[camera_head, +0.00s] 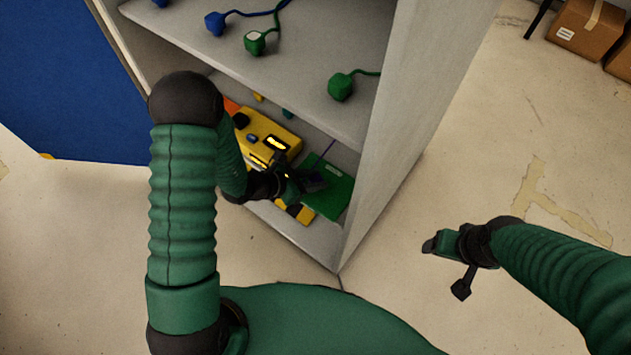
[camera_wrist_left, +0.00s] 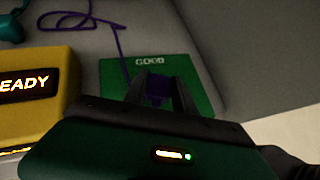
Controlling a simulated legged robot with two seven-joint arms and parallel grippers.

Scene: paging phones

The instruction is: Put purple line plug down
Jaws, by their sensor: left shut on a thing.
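The purple line plug (camera_wrist_left: 157,93) is between the two dark fingers of my left gripper (camera_wrist_left: 158,88), which is shut on it. Its purple cord (camera_wrist_left: 122,55) runs from the plug up and to the left in the left wrist view. The plug is over a green pad (camera_wrist_left: 196,84) with small pale lettering. I cannot tell whether the plug touches the pad. In the head view my left gripper (camera_head: 311,182) is inside the lower shelf, over the green pad (camera_head: 335,195).
A yellow box (camera_head: 262,128) with a lit "READY" display (camera_wrist_left: 25,84) stands left of the pad. The upper shelf (camera_head: 300,90) holds blue and green plugs above my left arm. The cabinet's right side wall (camera_head: 405,110) is close to the pad.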

